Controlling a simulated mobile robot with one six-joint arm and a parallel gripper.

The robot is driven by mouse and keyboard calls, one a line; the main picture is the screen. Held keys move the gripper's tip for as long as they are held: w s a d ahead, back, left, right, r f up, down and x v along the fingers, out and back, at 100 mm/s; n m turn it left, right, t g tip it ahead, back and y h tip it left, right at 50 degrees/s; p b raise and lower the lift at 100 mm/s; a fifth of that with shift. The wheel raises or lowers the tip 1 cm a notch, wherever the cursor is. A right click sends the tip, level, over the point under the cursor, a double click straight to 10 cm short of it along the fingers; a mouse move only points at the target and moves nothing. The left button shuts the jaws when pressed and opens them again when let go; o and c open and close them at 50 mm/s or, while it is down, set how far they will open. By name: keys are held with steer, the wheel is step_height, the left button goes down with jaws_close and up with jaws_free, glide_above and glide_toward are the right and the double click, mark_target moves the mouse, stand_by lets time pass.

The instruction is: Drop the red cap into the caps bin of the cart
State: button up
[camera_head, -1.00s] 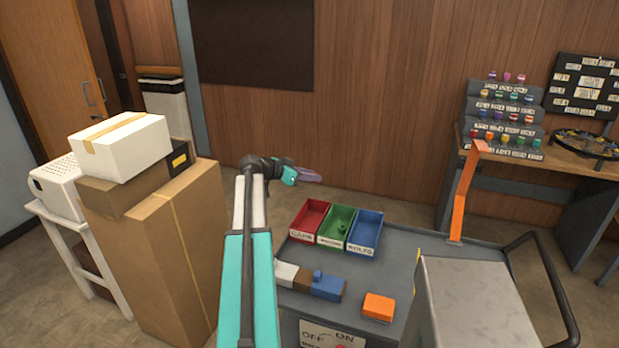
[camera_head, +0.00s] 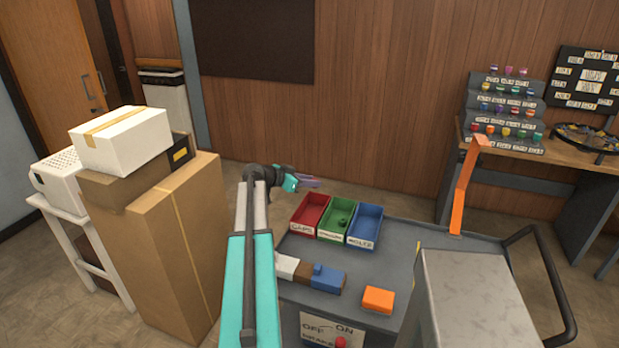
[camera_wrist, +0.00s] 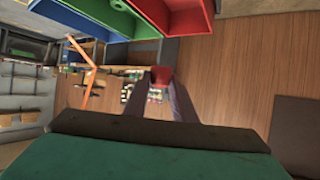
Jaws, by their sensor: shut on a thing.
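The red cap (camera_wrist: 159,77) shows between my fingertips at the centre of the wrist view. My gripper (camera_wrist: 163,84) is shut on it. In the head view my gripper (camera_head: 314,183) is just behind and above the red caps bin (camera_head: 294,228), at the cart's far left corner. The cap cannot be made out there. The caps bin is labelled CAPS and looks empty in the head view. In the wrist view the red bin (camera_wrist: 185,15) is at the top, above and apart from my fingers. The cart (camera_head: 405,262) is grey.
A green bin (camera_head: 331,236) with a dark item and a blue bin (camera_head: 362,242) stand right of the caps bin. Stacked cartons (camera_head: 170,245) stand left.

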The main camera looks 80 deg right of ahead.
steer(key=shift+f, duration=0.4)
steer(key=o, duration=1.1)
steer(key=b+v, duration=0.4)
steer(key=v, duration=0.9)
steer(key=shift+w+a+r, duration=0.1)
steer(key=shift+w+a, duration=0.2)
